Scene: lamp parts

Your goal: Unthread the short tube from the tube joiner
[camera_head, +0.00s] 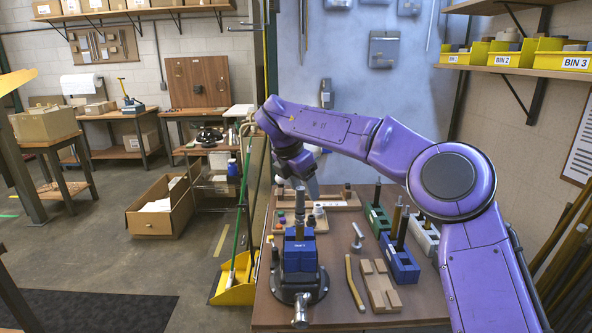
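A blue vise (300,255) stands on a dark round base at the near left of the workbench. I cannot tell exactly where the tube joiner ends and the short tube begins. My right arm reaches in from the right and bends left. My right gripper (296,165) is dark and small, in the picture above and behind the stack, apart from it. Its fingers are not clear. My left gripper is out of view.
Green (378,221), blue (399,262) and white (424,238) blocks holding upright tubes stand at the right. A wooden slotted block (380,287), a tan rod (354,283) and a small grey part (357,238) lie mid-bench. Small parts sit on a tray behind the vise.

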